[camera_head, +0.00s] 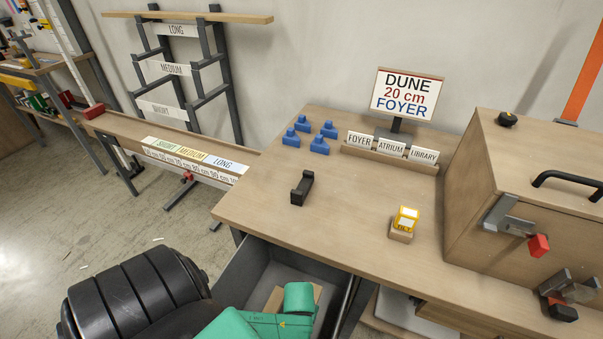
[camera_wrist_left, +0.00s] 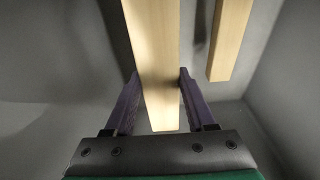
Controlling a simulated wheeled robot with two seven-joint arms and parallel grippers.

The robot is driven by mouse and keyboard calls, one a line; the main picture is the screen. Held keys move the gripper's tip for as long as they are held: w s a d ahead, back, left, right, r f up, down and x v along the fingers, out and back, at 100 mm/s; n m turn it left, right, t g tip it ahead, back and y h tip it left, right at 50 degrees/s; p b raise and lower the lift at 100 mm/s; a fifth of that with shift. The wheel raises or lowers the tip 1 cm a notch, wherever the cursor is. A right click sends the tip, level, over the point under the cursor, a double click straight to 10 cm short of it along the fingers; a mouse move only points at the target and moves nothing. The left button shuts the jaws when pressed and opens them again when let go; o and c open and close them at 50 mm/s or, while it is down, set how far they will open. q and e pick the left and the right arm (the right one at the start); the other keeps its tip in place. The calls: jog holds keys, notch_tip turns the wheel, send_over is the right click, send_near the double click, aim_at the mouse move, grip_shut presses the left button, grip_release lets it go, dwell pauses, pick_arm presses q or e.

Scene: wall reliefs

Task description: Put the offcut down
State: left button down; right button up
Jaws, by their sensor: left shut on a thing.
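The offcut (camera_wrist_left: 152,35) is a pale, straight wooden strip in the left wrist view, running between my gripper's fingers. My left gripper (camera_wrist_left: 158,78) is shut on it, with one dark finger on each side. Grey walls and a grey floor surround it. A second pale wooden strip (camera_wrist_left: 229,40) lies to the right, apart from the held one. In the head view my green left arm reaches over an open grey drawer (camera_head: 238,276) under the workbench; the fingers are hidden there. I cannot tell whether the held strip touches the drawer floor. My right gripper is not in view.
The workbench (camera_head: 260,200) carries several blue pieces (camera_head: 302,123), a black block (camera_head: 302,188), a yellow-topped block (camera_head: 404,222), a name-card rack (camera_head: 390,158) and a sign (camera_head: 405,92). A wooden cabinet (camera_head: 530,190) stands right. The bench's front middle is clear. A labelled rail (camera_head: 190,160) stands left.

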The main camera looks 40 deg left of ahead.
pick_arm(q)
notch_tip(320, 180, down, 9)
jog(key=b, duration=0.3)
jog(key=shift+f, duration=0.2)
jog(key=shift+c, duration=2.3)
grip_release()
jog(key=shift+o, duration=1.1)
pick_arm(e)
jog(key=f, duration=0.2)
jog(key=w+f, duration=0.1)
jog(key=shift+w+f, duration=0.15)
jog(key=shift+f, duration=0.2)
